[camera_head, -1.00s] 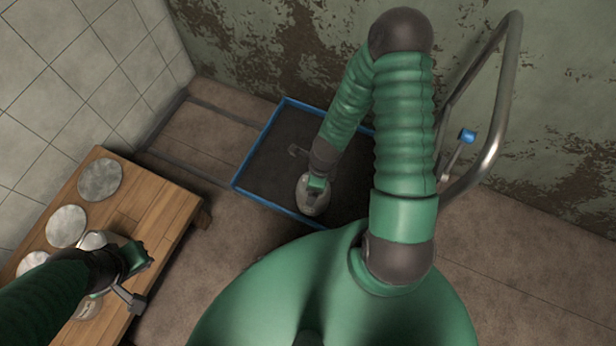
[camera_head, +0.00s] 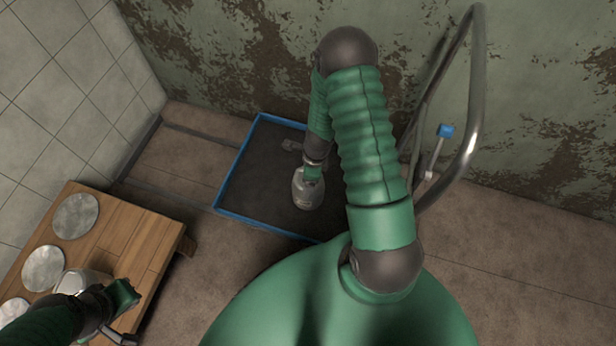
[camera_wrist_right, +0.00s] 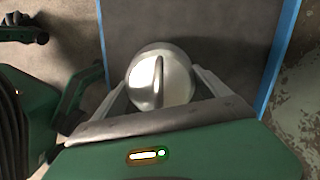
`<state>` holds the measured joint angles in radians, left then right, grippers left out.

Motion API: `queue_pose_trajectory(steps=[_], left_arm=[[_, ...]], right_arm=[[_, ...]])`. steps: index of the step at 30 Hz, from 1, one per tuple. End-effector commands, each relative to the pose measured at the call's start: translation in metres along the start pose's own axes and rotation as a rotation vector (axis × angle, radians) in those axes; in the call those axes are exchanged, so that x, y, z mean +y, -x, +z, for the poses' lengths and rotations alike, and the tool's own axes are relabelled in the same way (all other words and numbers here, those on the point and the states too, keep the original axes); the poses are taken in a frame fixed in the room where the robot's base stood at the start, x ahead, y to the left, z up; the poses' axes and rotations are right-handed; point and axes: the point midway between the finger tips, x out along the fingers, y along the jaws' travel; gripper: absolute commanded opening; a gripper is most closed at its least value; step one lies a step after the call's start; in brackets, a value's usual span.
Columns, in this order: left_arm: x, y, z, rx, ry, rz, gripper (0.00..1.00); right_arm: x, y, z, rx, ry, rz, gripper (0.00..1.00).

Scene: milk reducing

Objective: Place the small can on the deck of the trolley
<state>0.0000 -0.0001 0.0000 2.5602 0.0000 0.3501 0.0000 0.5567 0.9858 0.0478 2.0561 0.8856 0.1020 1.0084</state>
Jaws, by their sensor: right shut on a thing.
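The small can (camera_head: 307,192) is grey metal and looks upright over the dark trolley deck (camera_head: 250,185), inside its blue rim. I cannot tell whether its base touches the deck. My right gripper (camera_head: 312,172) is shut on it. In the right wrist view the can (camera_wrist_right: 178,75), with a raised handle on its lid, sits between the two fingers of the gripper (camera_wrist_right: 160,92). My left gripper (camera_head: 122,312) is at the lower left by the wooden table; its finger opening is unclear.
The wooden table (camera_head: 145,245) carries several round grey discs (camera_head: 75,216) and another pale metal can (camera_head: 92,280) beside my left gripper. The trolley's bent metal handle (camera_head: 474,110) rises at the right, with a blue-tipped lever (camera_head: 445,131). The deck's left part is clear.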

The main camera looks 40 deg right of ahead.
Motion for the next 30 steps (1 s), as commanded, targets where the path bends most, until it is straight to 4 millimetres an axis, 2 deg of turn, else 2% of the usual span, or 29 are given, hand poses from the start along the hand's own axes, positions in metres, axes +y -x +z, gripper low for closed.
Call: queue_pose_trajectory(steps=[1, 4, 10, 13, 17, 24, 30], left_arm=[[0.000, 0.000, 0.000, 0.000, 0.000, 0.000, 0.00], [0.000, 0.000, 0.000, 0.000, 0.000, 0.000, 0.00], [0.000, 0.000, 0.000, 0.000, 0.000, 0.000, 0.00], [0.000, 0.005, -0.001, 0.000, 0.000, 0.000, 0.00], [0.000, 0.020, -0.005, 0.000, 0.000, 0.000, 0.00], [0.000, 0.051, -0.012, 0.000, 0.000, 0.000, 0.00], [0.000, 0.060, -0.014, 0.000, 0.000, 0.000, 0.00]], right_arm=[[0.000, -0.001, -0.001, 0.002, 0.000, -0.001, 0.88], [0.000, 0.000, -0.001, 0.002, 0.000, -0.001, 1.00], [0.000, 0.000, -0.001, 0.002, 0.000, -0.001, 1.00], [0.000, 0.008, 0.000, 0.002, 0.000, -0.001, 1.00], [-0.001, 0.035, 0.001, 0.001, 0.001, -0.004, 1.00], [0.000, 0.098, 0.001, 0.001, 0.001, -0.002, 1.00], [0.001, 0.122, 0.002, 0.001, 0.015, -0.002, 1.00]])
